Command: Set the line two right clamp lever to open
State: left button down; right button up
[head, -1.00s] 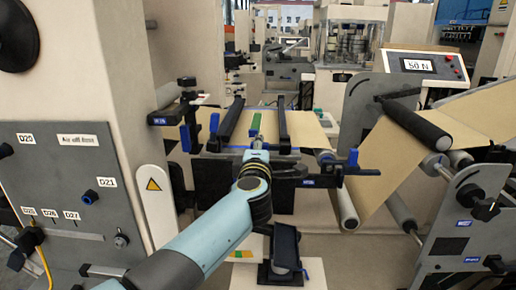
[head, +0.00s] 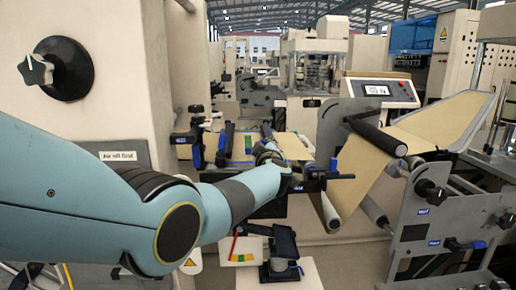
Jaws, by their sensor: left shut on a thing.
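My left arm comes in from the left and reaches across to the web table with its two dark clamp bars. My left gripper (head: 268,148) is at the right clamp bar (head: 267,130). It is small and partly covered by its own wrist. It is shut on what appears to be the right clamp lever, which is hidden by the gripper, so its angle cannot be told. My right gripper is not in view.
A green strip (head: 248,143) lies between the bars. A blue upright piece (head: 333,165) stands on the rail to the right. Kraft web (head: 362,165) runs over rollers at the right, beside a side plate with a black knob (head: 430,191). A display panel (head: 378,90) stands behind.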

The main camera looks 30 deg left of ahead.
pick_arm(q)
jog(key=shift+w+d+r+m, duration=0.2)
jog(key=shift+r+m, duration=0.15)
jog(key=shift+m, duration=0.25)
jog(key=shift+d+r+m+p, duration=0.15)
jog(key=shift+m+p, duration=0.25)
jog(key=shift+w+d+r+m, duration=0.1)
jog(key=shift+w+d+m, duration=0.1)
jog(key=shift+m, duration=0.3)
jog(key=shift+w+d+r+m, duration=0.2)
jog(key=shift+d+m, duration=0.3)
jog(key=shift+m, duration=0.6)
jog(key=shift+w+d+m, duration=0.15)
jog(key=shift+d+m, duration=0.05)
jog(key=shift+m, duration=0.3)
jog(key=shift+w+d+m, duration=0.1)
jog(key=shift+d+m, duration=0.1)
jog(key=shift+m, duration=0.2)
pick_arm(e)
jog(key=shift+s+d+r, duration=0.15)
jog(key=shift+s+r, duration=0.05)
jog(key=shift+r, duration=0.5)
